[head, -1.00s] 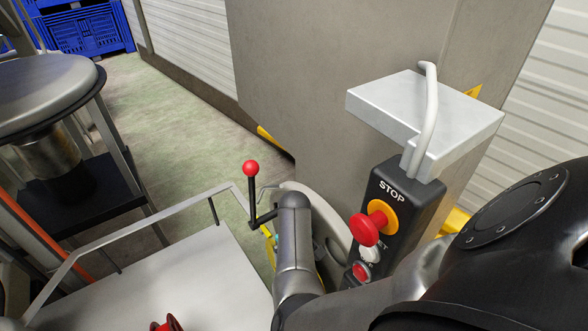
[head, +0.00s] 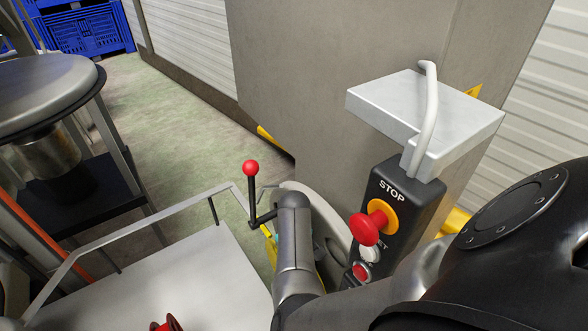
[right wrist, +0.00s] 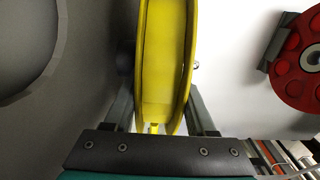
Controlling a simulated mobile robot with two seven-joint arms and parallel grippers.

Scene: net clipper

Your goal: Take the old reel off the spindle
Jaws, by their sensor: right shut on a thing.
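The yellow reel (right wrist: 165,65) fills the middle of the right wrist view, seen edge-on, with an empty groove between its two flanges. My right gripper (right wrist: 162,112) is shut on it, one finger on each side. In the head view a narrow yellow edge (head: 269,247) shows just left of my right forearm, which hides the right gripper. A small metal tip (right wrist: 196,65) shows at the reel's right side; I cannot tell if it belongs to the spindle. How far the reel sits on the spindle is hidden. My left gripper is not in view.
A red reel (right wrist: 300,60) is at the right of the wrist view. A white tray (head: 170,275) with a rail lies at the lower left. A red-knobbed lever (head: 251,168) and the STOP button box (head: 400,200) stand close to my right arm.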

